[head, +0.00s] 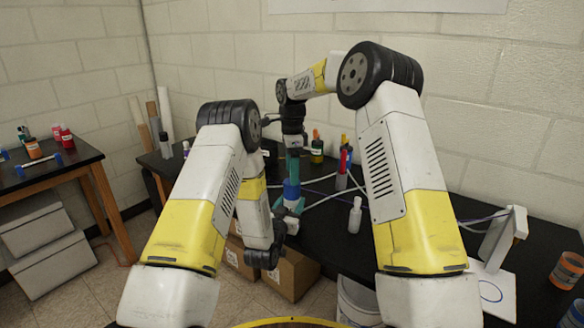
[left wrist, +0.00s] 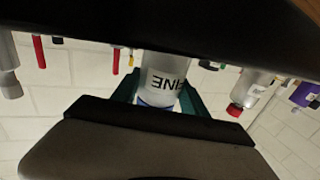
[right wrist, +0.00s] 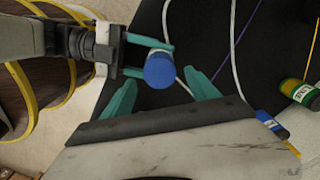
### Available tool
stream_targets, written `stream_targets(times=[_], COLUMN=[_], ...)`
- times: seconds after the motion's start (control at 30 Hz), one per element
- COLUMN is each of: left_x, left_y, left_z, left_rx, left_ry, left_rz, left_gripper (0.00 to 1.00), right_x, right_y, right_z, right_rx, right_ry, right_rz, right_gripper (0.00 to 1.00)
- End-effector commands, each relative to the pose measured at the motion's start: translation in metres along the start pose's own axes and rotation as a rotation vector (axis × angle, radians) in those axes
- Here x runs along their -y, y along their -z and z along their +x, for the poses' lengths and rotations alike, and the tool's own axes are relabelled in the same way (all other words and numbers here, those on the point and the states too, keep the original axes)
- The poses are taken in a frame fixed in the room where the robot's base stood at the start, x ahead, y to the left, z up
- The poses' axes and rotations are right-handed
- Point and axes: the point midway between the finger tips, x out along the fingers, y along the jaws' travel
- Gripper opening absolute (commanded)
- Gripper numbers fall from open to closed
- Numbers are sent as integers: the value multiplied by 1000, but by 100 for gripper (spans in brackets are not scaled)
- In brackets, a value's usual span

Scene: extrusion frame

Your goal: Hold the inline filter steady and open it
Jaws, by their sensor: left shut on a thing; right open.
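The inline filter has a blue cap (head: 291,189) and is held upright above the black table's front edge. Its white body (left wrist: 165,78) with dark lettering shows in the left wrist view. My left gripper (head: 290,209) is shut on the body, with teal fingers on either side. My right gripper (head: 293,168) points down from directly above the cap. In the right wrist view the round blue cap (right wrist: 160,69) lies between the open teal fingers (right wrist: 163,97), with space on both sides.
A white device (head: 500,240) stands at right. Cardboard boxes (head: 292,275) and a bucket (head: 357,300) are below.

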Motion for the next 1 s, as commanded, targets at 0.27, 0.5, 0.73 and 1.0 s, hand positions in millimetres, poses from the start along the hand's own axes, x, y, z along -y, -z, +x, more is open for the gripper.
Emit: stream_targets(times=[0.27,0.5,0.73,1.0], left_x=[0,0,0,0], left_y=[0,0,0,0], left_z=[0,0,0,0], left_rx=[-1,-1,-1,-1], left_ry=[0,0,0,0], left_rz=[0,0,0,0], left_gripper=[0,0,0,0], right_x=[-1,0,0,0], right_y=[0,0,0,0], right_z=[44,66,68,68], right_rx=[0,0,0,0], right_ry=[-3,0,1,1], right_rz=[-3,-5,-5,-5], right_gripper=[69,69,69,31])
